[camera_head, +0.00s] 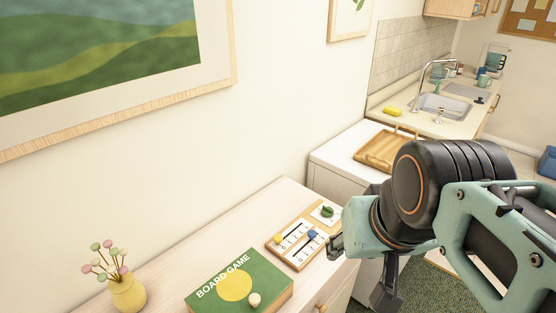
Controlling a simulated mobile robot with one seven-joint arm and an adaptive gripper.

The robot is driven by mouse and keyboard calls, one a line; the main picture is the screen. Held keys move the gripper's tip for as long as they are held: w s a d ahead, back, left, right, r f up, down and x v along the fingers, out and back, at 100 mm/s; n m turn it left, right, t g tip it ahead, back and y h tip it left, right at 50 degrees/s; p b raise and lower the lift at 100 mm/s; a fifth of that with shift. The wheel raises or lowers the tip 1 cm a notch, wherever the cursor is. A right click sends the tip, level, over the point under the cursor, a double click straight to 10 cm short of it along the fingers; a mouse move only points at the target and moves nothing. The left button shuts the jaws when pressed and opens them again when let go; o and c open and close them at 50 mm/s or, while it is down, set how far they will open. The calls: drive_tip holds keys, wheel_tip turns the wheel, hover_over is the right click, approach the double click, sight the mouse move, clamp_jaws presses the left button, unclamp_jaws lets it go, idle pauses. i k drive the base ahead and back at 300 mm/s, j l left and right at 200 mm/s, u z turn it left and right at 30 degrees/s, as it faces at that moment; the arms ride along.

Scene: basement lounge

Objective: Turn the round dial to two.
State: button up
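A wooden panel (272,245) lies on the pale cabinet top. At its far right end is a green round dial (328,211) on a white plate. The dial's marks are too small to read, so I cannot tell its setting.
A green board game box (222,283) with a small pale piece (254,300) on it lies left of the panel. A yellow vase of flowers (127,293) stands farther left. A wooden tray (378,148) sits on the white unit behind. The wall runs along the cabinet's back.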

sight(325, 211)
drive_tip(key=i+l+u, duration=0.1)
drive_tip(key=z, duration=0.2)
drive_tip(key=k+l, duration=0.1)
drive_tip(key=l, duration=0.35)
drive_tip(key=k+l, duration=0.1)
drive_tip(key=l, duration=0.35)
drive_tip(key=i+l, duration=0.15)
drive_tip(key=l, duration=0.2)
drive_tip(key=i+l, duration=0.15)
drive_tip(key=l, duration=0.2)
drive_tip(key=i+j, duration=0.1)
drive_tip(key=i, duration=0.6)
drive_tip(key=i+z, duration=0.25)
drive_tip(key=i+l+z, duration=0.35)
drive_tip(key=i+z, duration=0.2)
drive_tip(key=k, duration=0.05)
